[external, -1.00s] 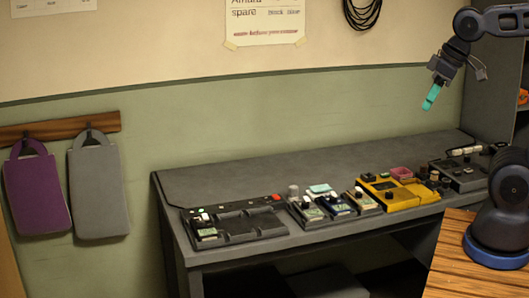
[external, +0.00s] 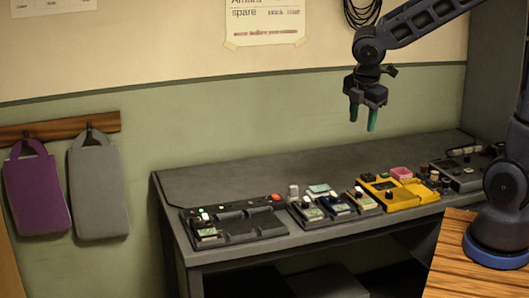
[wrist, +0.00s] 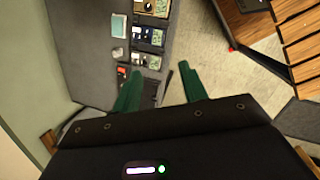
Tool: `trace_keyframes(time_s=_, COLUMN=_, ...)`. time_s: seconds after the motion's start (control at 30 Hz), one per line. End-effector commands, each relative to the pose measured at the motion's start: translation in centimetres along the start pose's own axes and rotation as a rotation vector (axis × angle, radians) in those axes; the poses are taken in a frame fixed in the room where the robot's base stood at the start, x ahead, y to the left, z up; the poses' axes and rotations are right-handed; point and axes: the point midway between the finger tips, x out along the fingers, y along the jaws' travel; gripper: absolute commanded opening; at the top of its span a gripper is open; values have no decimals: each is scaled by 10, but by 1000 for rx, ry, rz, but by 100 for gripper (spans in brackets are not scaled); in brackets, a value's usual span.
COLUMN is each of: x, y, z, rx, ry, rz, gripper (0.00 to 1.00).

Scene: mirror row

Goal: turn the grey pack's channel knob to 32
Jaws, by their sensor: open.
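My gripper (external: 363,118) is open and empty in the external view, in the air above the bench's back edge with its green fingers pointing down. Its fingers also show in the wrist view (wrist: 160,70). Several small packs with knobs and pale displays stand in a row on the bench. The leftmost of the three in the middle looks grey (external: 309,213); it appears in the wrist view (wrist: 147,62) just beyond my fingertips. A navy pack (external: 336,206) and a tan-topped pack (external: 364,205) stand beside it. The channel numbers are too small to read.
A black dock (external: 250,228) with a pack in its left end stands on the left. A yellow unit (external: 410,194) and a dark unit (external: 465,178) stand to the right. A pale box (external: 320,189) and a grey cylinder (external: 293,191) sit behind the packs. The bench's back strip (external: 240,180) is clear.

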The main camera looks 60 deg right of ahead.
Motion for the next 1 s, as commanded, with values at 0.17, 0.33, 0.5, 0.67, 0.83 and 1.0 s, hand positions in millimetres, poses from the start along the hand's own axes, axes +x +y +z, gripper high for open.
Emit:
trace_keyframes(time_s=0.17, x=34, y=25, z=-14, rx=-236, ry=-5, rz=-48, gripper=43)
trace_keyframes(time_s=0.33, x=66, y=46, z=-28, rx=-461, ry=20, rz=-82, gripper=43)
trace_keyframes(time_s=0.5, x=98, y=65, z=-42, rx=-684, ry=67, rz=-108, gripper=43)
trace_keyframes(time_s=0.67, x=126, y=82, z=-54, rx=-883, ry=132, rz=-113, gripper=43)
trace_keyframes(time_s=0.83, x=153, y=98, z=-67, rx=-1082, ry=211, rz=-97, gripper=43)
trace_keyframes(time_s=1.0, x=170, y=110, z=-76, rx=-1221, ry=274, rz=-65, gripper=43)
